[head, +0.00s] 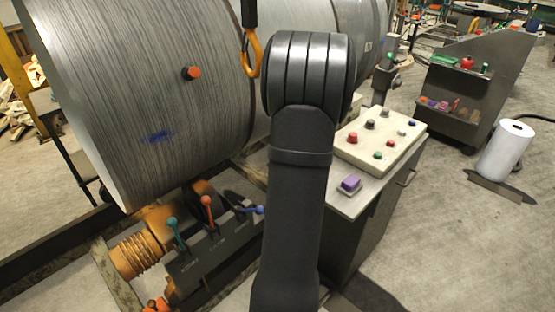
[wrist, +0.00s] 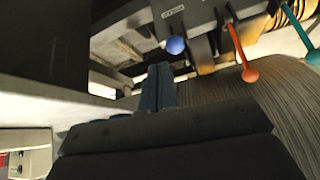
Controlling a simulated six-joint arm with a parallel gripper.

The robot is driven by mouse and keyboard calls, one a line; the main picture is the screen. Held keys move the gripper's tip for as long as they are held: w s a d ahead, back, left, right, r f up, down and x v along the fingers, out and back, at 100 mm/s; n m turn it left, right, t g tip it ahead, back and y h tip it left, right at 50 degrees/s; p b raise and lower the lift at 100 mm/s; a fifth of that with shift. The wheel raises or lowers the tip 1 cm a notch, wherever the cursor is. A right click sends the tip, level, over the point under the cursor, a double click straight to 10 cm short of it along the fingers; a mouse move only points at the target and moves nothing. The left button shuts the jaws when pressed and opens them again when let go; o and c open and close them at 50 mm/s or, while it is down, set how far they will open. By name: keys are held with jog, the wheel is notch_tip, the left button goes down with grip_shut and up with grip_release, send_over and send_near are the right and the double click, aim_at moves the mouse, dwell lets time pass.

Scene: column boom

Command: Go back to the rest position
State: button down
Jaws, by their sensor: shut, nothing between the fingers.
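My gripper (wrist: 158,88) shows in the wrist view as two blue-grey fingers pressed together, with nothing between them. In the head view my dark arm stands upright in the middle and hides the gripper. In the wrist view, the blue-knobbed lever (wrist: 176,45) is just beyond the fingertips. The orange-knobbed lever (wrist: 250,75) and the teal-knobbed lever (wrist: 314,57) are to the right. I cannot tell whether the fingers touch any lever, but a gap seems to show.
A large metal roll (head: 140,90) fills the left, with an orange hook (head: 251,55) hanging beside it. The lever box (head: 215,250) is below it. Open floor lies at far right.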

jog(key=w+a+f, duration=0.1)
jog(key=w+a, duration=0.1)
jog(key=w+a+f, duration=0.1)
jog(key=w+a, duration=0.1)
jog(key=w+a+f, duration=0.1)
jog(key=w+a, duration=0.1)
jog(key=shift+f, duration=0.1)
jog(key=shift+s+d+f, duration=0.15)
jog(key=shift+s+f, duration=0.15)
jog(key=shift+f, duration=0.1)
